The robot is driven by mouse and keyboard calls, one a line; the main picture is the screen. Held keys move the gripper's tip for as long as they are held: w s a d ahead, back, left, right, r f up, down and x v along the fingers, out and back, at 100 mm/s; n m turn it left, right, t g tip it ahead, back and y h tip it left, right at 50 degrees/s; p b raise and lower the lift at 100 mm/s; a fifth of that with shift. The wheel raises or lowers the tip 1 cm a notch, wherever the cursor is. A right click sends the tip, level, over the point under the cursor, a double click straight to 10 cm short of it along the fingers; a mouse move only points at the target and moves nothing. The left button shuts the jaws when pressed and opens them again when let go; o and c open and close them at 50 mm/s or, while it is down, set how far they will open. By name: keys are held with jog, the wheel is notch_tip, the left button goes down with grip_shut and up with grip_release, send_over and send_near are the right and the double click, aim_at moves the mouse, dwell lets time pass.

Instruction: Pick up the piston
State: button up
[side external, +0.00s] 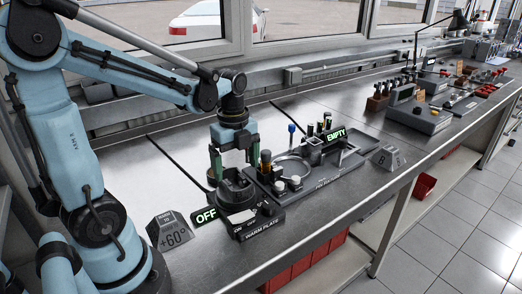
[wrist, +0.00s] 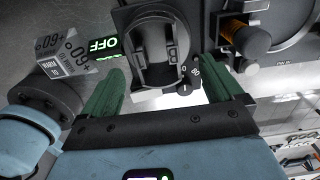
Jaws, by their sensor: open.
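A dark grey, hollow rounded part that looks like the piston (side external: 235,184) stands on the warm plate (side external: 262,226) at the front left of the bench. In the wrist view this part (wrist: 160,52) shows from above, with a letter on its inner face. My gripper (side external: 234,165) is just above it, pointing down. In the wrist view the green fingers of my gripper (wrist: 162,78) are spread apart, one toward each side of the part. Nothing is held. Whether the fingers touch the part cannot be told.
A glowing OFF sign (side external: 206,216) and a +60° block (side external: 168,231) stand left of the plate. A black fixture (side external: 325,180) with upright pins, an orange-topped post (side external: 266,160) and an EMPTY sign (side external: 337,135) is close on the right. Bare bench lies behind.

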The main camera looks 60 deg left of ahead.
aim_at(235, 178)
jog(key=shift+s+a+f, duration=0.1)
jog(key=shift+f, duration=1.2)
jog(key=shift+s+a+f, duration=0.1)
jog(key=shift+f, duration=1.15)
jog(key=shift+c, duration=0.2)
jog(key=c, duration=1.3)
jog(key=shift+c, duration=0.2)
jog(key=shift+r, duration=0.2)
